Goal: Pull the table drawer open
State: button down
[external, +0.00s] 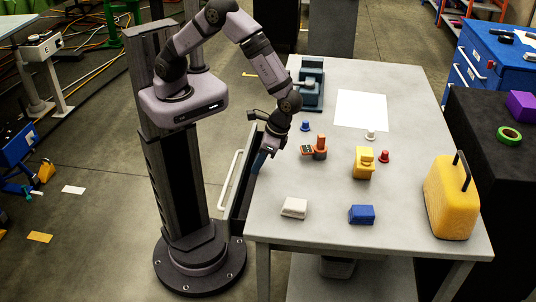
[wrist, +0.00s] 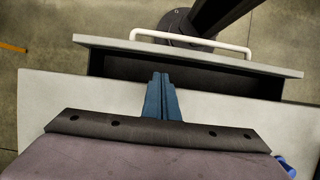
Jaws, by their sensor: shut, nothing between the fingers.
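The table drawer (external: 236,185) stands partly open on the left side of the table (external: 330,245), with a white bar handle (external: 229,180) on its front. In the wrist view the drawer front (wrist: 270,68) and handle (wrist: 190,42) lie at the top, with the dark drawer inside (wrist: 215,77) showing between front and table edge. My gripper (external: 259,162) has blue fingers, closed together and empty. In the wrist view its fingertips (wrist: 161,76) reach past the table edge over the drawer opening, apart from the handle. Whether they touch the drawer cannot be told.
On the table are a blue vise (external: 312,85), a white sheet (external: 361,110), an orange-grey part (external: 315,148), a yellow block (external: 364,162), a white block (external: 295,208), a blue block (external: 361,214) and a yellow case (external: 450,200). Floor left of the drawer is clear beside my base.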

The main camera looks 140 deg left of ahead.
jog(key=p+x, duration=0.1)
jog(key=x, duration=0.7)
jog(key=shift+f, duration=0.2)
jog(key=shift+s+d+p, duration=0.1)
jog(key=shift+p, duration=0.2)
jog(key=s+d+b, duration=0.3)
jog(key=s+d, duration=1)
jog(key=shift+s+d, duration=0.25)
jog(key=shift+s, duration=0.05)
jog(key=shift+r, duration=0.1)
jog(key=p+v, duration=1)
jog(key=p, duration=0.1)
